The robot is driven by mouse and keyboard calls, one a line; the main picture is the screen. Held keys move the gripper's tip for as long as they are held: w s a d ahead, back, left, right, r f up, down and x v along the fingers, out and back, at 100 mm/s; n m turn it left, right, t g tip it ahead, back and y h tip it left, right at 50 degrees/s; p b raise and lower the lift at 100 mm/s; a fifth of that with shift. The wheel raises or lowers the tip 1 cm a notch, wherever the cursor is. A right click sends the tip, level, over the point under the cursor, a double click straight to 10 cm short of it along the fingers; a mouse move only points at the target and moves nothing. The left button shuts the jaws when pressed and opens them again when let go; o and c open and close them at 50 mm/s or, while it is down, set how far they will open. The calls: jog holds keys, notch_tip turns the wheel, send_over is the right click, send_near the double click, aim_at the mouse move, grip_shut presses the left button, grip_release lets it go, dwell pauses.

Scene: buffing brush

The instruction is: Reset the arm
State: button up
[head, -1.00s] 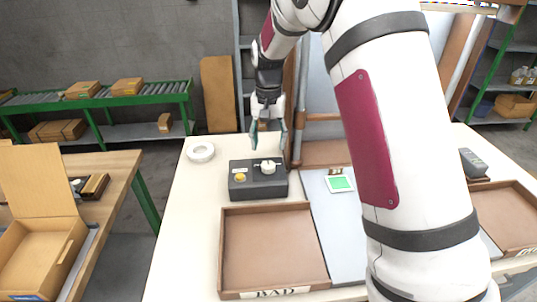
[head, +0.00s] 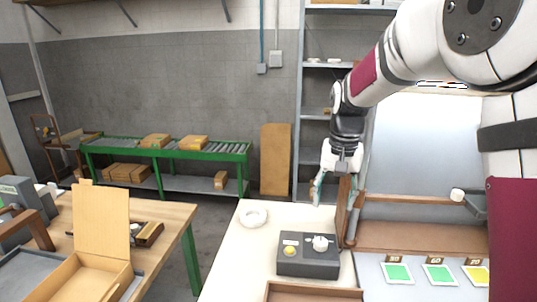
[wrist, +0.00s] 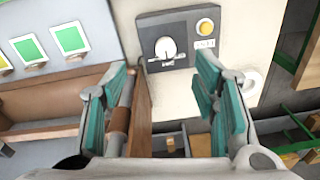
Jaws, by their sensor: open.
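My gripper (head: 333,190) hangs above the far part of the cream table (head: 243,262), its jaws open and nothing between them. In the wrist view my gripper (wrist: 163,100) shows two teal-padded fingers spread wide apart. A dark grey control box (head: 308,266) with a white knob (head: 320,243) and a yellow button (head: 290,250) sits on the table, nearer the camera than the gripper. In the wrist view the box (wrist: 180,40) lies beyond the fingertips, and the gripper is not touching it.
A white tape roll (head: 253,216) lies left of the box. An upright brown wooden panel (head: 346,210) stands close to the gripper's right. Green and yellow cards (head: 398,273) lie on a grey mat. An open cardboard box (head: 103,232) stands on the left table.

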jog(key=s+r+n+t, duration=0.1)
jog(key=s+r, duration=0.3)
jog(key=s, duration=0.3)
jog(key=s+r+n+t, duration=0.1)
jog(key=s+r, duration=0.3)
jog(key=s, duration=0.3)
jog(key=s+f+n+t, duration=0.1)
jog(key=s+f+n, duration=0.1)
jog(key=s, duration=1.4)
jog(key=shift+f+t, duration=0.25)
jog(key=shift+t, duration=0.15)
